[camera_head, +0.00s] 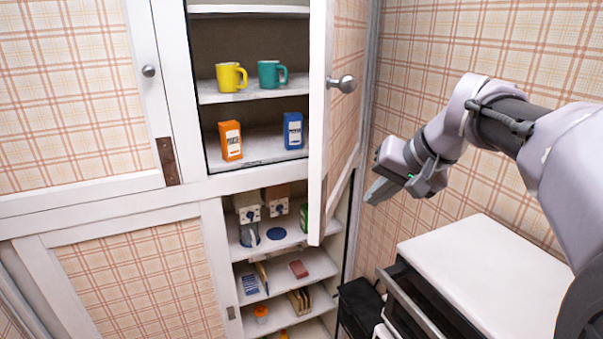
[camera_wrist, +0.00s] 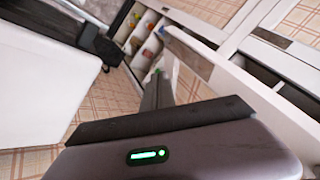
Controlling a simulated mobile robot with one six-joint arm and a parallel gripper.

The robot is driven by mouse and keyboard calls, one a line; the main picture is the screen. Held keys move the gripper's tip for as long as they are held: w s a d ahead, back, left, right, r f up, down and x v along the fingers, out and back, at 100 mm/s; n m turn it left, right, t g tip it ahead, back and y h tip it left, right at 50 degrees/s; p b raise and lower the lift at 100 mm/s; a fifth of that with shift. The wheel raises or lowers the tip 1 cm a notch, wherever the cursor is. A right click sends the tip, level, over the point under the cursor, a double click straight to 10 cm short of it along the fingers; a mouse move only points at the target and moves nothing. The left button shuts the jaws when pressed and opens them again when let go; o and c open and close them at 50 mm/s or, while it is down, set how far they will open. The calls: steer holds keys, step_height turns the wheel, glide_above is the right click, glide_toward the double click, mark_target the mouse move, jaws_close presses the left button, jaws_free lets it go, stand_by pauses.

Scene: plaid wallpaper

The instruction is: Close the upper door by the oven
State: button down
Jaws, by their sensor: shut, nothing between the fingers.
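The upper door (camera_head: 345,120) by the oven stands open, swung out from the cupboard. It has a white frame, a plaid panel and a round metal knob (camera_head: 343,84) near its free edge. My gripper (camera_head: 374,194) is to the right of the door, on the side toward the oven, lower than the knob and apart from it. The gripper is shut and empty. In the wrist view, its narrow fingers (camera_wrist: 158,88) reach toward the cupboard; contact with the door cannot be told there. The oven (camera_head: 480,270) has a white top and sits at the lower right.
The open upper shelves hold a yellow mug (camera_head: 231,77), a teal mug (camera_head: 270,74), an orange box (camera_head: 230,141) and a blue box (camera_head: 293,130). Lower shelves (camera_head: 290,270) hold several small items. A closed plaid door (camera_head: 75,95) is at left. The plaid wall (camera_head: 430,60) stands behind my arm.

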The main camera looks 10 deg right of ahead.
glide_toward(325, 219)
step_height(325, 219, down, 3)
steer(key=d, duration=0.3)
steer(key=a, duration=0.1)
steer(key=w+a+p, duration=0.2)
steer(key=a, duration=0.1)
steer(key=shift+w+a+f, duration=0.1)
steer(key=shift+w+f, duration=0.15)
steer(key=shift+f, duration=0.1)
